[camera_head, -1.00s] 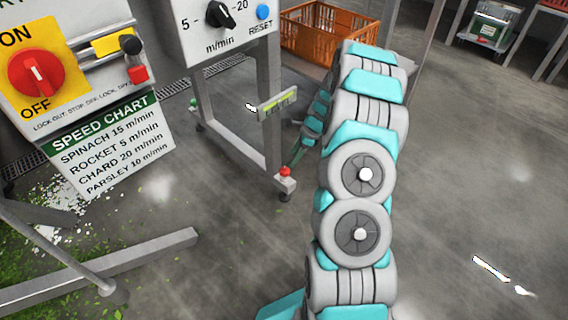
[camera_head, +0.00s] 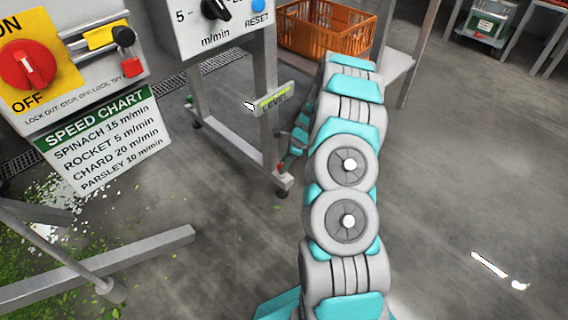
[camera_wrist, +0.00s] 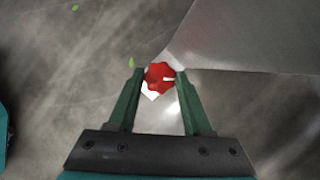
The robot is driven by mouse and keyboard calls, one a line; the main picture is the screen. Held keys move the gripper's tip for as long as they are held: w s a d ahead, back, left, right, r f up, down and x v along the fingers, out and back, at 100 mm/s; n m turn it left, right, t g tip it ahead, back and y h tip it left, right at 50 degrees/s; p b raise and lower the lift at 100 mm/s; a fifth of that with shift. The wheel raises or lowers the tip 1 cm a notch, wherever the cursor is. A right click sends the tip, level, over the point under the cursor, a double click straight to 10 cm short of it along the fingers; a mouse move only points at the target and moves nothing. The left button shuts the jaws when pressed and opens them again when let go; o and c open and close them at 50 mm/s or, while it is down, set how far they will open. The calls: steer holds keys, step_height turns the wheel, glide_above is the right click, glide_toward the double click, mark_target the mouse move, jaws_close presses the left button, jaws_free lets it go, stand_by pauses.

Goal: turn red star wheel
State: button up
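The red star wheel (camera_wrist: 159,77) is a small lobed knob with a white mark, in the middle of the wrist view, between the fingertips of my gripper (camera_wrist: 160,74). One finger is on each side of it, apart from each other. The gaps to the wheel look very narrow, and I cannot tell whether either finger touches it. In the head view my gripper (camera_head: 284,162) reaches down to the foot of the machine's leg, and the wheel there is mostly hidden. A tag reading LEVEL (camera_head: 274,99) is mounted on the leg above it.
A metal leg (camera_head: 265,115) and its foot bar stand beside my gripper. An orange crate (camera_head: 325,33) is behind. A red ON/OFF switch (camera_head: 28,65) and a speed chart (camera_head: 105,135) are at left.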

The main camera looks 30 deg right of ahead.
jaws_close()
steer(key=shift+r+p, duration=0.15)
steer(key=shift+p, duration=0.3)
steer(key=shift+s+a+r+m+p, duration=0.1)
steer(key=shift+m+p, duration=0.5)
steer(key=shift+p, duration=0.3)
steer(key=m+h+p, duration=0.1)
steer(key=m+p, duration=0.1)
steer(key=p, duration=0.1)
steer(key=shift+a+t, duration=0.1)
steer(key=shift+t, duration=0.3)
steer(key=shift+m+t+h+p, duration=0.3)
steer(key=shift+m+p, duration=0.85)
steer(key=shift+m, duration=0.05)
steer(key=shift+f+m+h+p, duration=0.2)
steer(key=shift+m+h+p, duration=0.3)
steer(key=shift+m, duration=0.6)
steer(key=shift+t, duration=0.3)
